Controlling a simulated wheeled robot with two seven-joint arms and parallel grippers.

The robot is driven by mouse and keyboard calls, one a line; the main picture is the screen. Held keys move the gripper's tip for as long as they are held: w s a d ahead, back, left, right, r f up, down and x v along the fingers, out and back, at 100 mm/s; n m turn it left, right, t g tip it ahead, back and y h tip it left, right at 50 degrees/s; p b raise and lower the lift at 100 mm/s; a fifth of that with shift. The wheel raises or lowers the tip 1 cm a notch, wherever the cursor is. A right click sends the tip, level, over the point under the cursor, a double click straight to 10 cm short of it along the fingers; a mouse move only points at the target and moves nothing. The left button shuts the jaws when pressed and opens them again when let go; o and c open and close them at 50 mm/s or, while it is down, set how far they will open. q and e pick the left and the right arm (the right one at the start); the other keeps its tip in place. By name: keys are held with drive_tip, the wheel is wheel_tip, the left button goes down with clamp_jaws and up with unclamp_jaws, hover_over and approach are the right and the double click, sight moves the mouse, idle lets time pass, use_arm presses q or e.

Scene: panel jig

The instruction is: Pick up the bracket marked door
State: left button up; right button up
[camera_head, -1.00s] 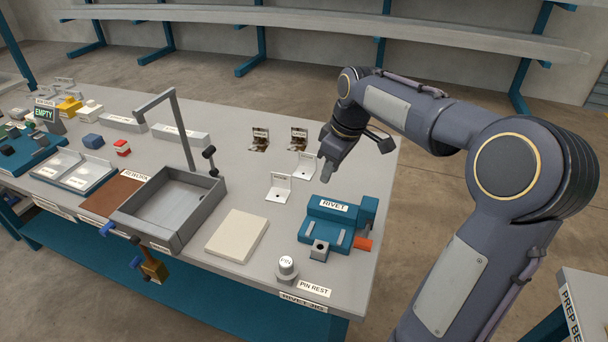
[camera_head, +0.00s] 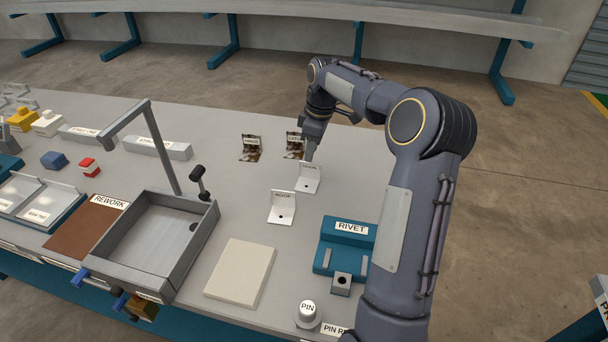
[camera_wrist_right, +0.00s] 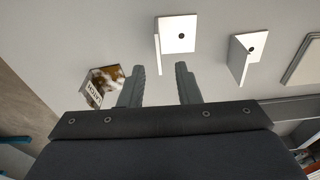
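The bracket with a label that seems to read DOOR (camera_head: 308,180) is white and L-shaped, with a dark hole, and stands on the table. A similar white bracket, seemingly marked ROOF (camera_head: 282,208), stands nearer. My right gripper (camera_head: 310,152) is just behind the door bracket, pointing down. In the right wrist view its fingers (camera_wrist_right: 161,76) are apart with nothing between them. The door bracket (camera_wrist_right: 178,34) shows beyond the fingertips there, and the other white bracket (camera_wrist_right: 243,52) is to its right. My left gripper is not in view.
A rusty-patterned bracket marked LATCH (camera_head: 293,146) is close beside my right gripper, left of it. Another patterned bracket (camera_head: 250,150) stands further left. A blue RIVET fixture (camera_head: 343,250), a pale plate (camera_head: 240,272) and a grey tray (camera_head: 205,228) stand nearer.

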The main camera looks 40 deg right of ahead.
sight(310, 165)
drive_tip(key=f, duration=0.6)
drive_tip(key=shift+w+a+f, duration=0.1)
drive_tip(key=shift+w+f, duration=0.05)
drive_tip(key=shift+w, duration=0.05)
drive_tip(key=shift+c, duration=0.3)
clamp_jaws()
